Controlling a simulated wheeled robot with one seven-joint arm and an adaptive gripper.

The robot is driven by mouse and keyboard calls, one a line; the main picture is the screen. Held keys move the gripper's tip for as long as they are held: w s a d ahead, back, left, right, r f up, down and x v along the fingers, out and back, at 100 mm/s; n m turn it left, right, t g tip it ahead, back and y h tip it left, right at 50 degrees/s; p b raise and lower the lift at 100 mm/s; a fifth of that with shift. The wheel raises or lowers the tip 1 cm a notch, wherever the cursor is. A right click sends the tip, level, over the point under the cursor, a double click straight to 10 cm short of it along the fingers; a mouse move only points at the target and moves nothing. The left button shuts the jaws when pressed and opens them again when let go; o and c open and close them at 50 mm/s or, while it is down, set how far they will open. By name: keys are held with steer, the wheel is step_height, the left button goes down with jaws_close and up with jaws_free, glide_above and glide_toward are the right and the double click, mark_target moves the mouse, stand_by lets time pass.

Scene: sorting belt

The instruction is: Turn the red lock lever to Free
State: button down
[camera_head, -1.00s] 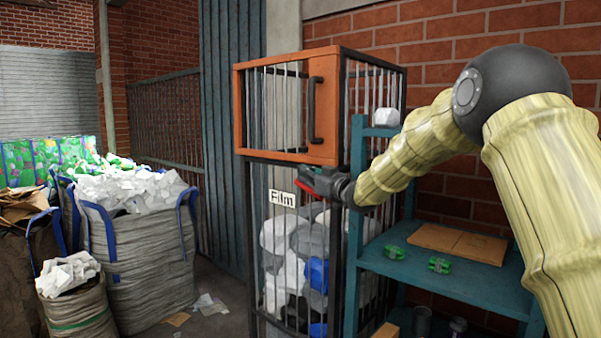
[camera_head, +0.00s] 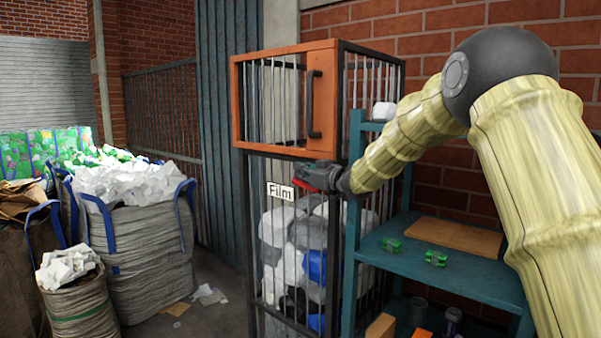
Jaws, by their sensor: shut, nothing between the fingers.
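A tall dark-barred cage (camera_head: 249,225) has an orange-framed upper door (camera_head: 238,105) with a black vertical handle (camera_head: 314,104). My gripper (camera_head: 303,176) is in front of the cage, just below the orange frame and beside the "Film" sign (camera_head: 280,192). Its fingers are shut, with nothing held between them. A small red piece (camera_head: 302,183) shows right at the fingers, apparently the red lock lever, mostly hidden by the gripper. I cannot tell whether they touch, which way the lever points, or read any Free marking.
A teal shelf (camera_head: 455,278) with green items (camera_head: 435,258) and a brown board (camera_head: 452,236) stands close right of the cage, under my arm. Bulk bags of white scrap (camera_head: 150,255) stand at left. Some floor between bags and cage is clear apart from scraps.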

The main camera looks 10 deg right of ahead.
steer(key=shift+s+d, duration=0.1)
steer(key=v, duration=1.1)
steer(key=shift+s+d, duration=0.25)
steer(key=shift+s, duration=0.05)
steer(key=shift+f, duration=0.1)
